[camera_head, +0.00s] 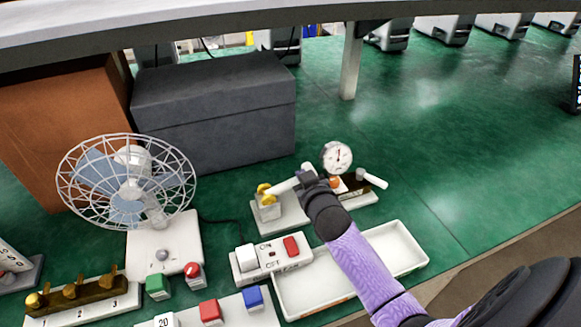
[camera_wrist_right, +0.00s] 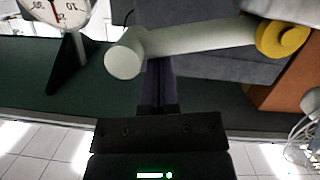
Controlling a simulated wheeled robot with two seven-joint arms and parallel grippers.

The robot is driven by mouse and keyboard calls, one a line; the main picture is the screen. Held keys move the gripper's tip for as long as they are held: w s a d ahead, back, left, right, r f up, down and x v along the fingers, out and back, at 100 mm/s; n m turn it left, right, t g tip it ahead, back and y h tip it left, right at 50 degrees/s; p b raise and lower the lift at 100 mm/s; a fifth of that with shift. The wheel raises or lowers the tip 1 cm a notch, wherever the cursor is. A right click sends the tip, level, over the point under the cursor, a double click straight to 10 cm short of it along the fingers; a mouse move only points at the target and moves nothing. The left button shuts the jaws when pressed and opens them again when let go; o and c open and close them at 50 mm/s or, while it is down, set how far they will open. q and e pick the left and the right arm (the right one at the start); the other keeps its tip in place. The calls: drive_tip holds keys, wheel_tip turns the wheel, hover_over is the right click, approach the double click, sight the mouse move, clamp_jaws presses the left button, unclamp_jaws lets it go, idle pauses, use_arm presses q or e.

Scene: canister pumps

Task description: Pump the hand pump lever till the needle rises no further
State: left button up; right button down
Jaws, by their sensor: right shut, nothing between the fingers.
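The hand pump's lever (camera_head: 284,187) is a pale bar running from a yellow pivot (camera_head: 265,195) toward the right. In the right wrist view the lever (camera_wrist_right: 195,40) ends in a round tip at left. A round white gauge (camera_head: 337,157) stands just beyond; its needle points roughly up. The gauge (camera_wrist_right: 55,12) is cut off in the right wrist view. My right gripper (camera_head: 307,176) is at the lever's free end, shut and empty. In the right wrist view its closed fingers (camera_wrist_right: 158,88) meet the lever's outline near the tip; I cannot tell whether they touch. My left gripper is out of view.
A white tray (camera_head: 408,262) lies in front of the pump base. A switch box (camera_head: 272,258), a caged fan (camera_head: 128,180) and coloured buttons (camera_head: 157,286) are at left. A grey box (camera_head: 215,105) stands behind. The green surface at right is clear.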

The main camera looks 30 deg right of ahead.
drive_tip(key=shift+s+d+f+m+y, duration=0.1)
drive_tip(key=shift+d+f+m+y, duration=0.3)
drive_tip(key=shift+f+m, duration=0.3)
